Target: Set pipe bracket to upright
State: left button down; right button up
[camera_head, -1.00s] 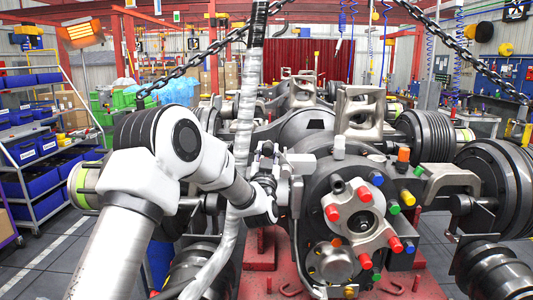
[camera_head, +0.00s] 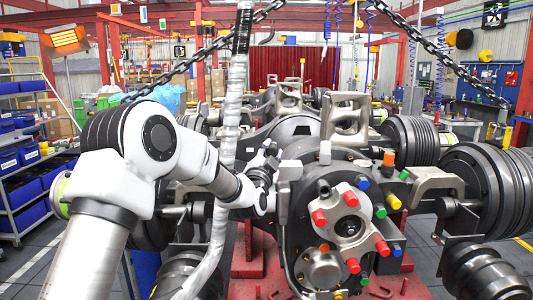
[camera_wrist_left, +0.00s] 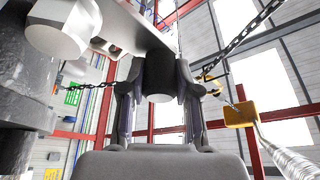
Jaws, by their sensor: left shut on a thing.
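My left gripper (camera_head: 268,165) is at the left side of the axle's hub end. In the left wrist view its two fingers (camera_wrist_left: 157,95) are shut on a dark cylinder (camera_wrist_left: 160,72), which I take to be part of the pipe bracket. A flat grey bar (camera_wrist_left: 120,25) runs above the cylinder and meets a pale bolt-like end (camera_wrist_left: 62,25). In the head view the gripped part is small and partly hidden by the gripper, beside a pale block (camera_head: 291,170). I cannot tell its exact tilt. My right gripper is not in view.
The axle hub (camera_head: 345,225) carries red, blue, green and yellow caps. Blue bins on a rack (camera_head: 25,190) stand at the left.

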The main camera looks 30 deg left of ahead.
pick_arm(q)
jog(key=shift+d, duration=0.15)
dwell(0.3)
jog(key=c, duration=0.9)
grip_release()
jog(key=shift+o, duration=0.4)
jog(key=shift+w, duration=0.1)
jog(key=v, duration=1.2)
jog(key=shift+f, duration=0.1)
